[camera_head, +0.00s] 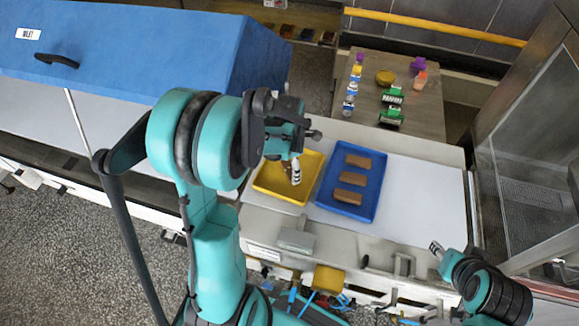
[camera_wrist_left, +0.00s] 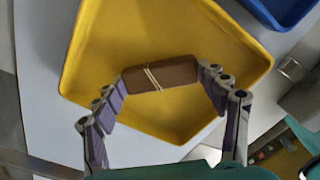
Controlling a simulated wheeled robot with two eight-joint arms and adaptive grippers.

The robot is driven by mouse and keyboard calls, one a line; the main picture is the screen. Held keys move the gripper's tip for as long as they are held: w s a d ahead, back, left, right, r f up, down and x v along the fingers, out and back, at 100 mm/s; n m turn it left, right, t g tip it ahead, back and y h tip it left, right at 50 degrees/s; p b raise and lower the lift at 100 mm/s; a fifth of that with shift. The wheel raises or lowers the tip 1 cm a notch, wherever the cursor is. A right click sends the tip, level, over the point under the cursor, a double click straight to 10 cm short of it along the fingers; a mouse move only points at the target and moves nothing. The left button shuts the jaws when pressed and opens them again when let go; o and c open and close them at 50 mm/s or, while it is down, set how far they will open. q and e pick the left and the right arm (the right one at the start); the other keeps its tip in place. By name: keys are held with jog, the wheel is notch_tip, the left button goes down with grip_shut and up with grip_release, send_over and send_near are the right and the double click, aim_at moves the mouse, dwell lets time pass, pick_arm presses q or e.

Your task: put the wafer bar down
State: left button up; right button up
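The wafer bar (camera_wrist_left: 160,75) is brown with pale stripes across it. In the left wrist view it spans between the fingertips of my left gripper (camera_wrist_left: 160,78), which touch its two ends. It is over the floor of the yellow tray (camera_wrist_left: 95,40); I cannot tell whether it touches the floor. In the head view my left gripper (camera_head: 294,172) reaches down into the yellow tray (camera_head: 268,189) and mostly hides the bar. My right gripper (camera_head: 437,248) is at the lower right, away from the trays, too small to tell open from shut.
A blue tray (camera_head: 325,187) with three brown bars stands right of the yellow one. The white surface (camera_head: 430,200) right of it is clear. A brown table (camera_head: 428,122) behind holds small coloured items. A mesh-sided metal machine (camera_head: 535,140) stands at the right.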

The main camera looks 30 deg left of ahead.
aim_at(290, 169)
pick_arm(q)
jog(key=o, duration=0.4)
jog(key=shift+c, duration=0.2)
jog(key=shift+r+p, duration=0.3)
jog(key=shift+r, duration=0.05)
notch_tip(290, 169, up, 11)
jog(key=p, duration=0.3)
jog(key=s+d+r+m+t, duration=0.2)
jog(key=s+d+m, duration=0.3)
jog(key=m, duration=0.9)
jog(key=s+d+r+m+t, duration=0.3)
jog(key=s+d+m+t, duration=0.2)
jog(key=m, duration=0.9)
jog(key=shift+s+d+m, duration=0.3)
jog(key=shift+s, duration=0.15)
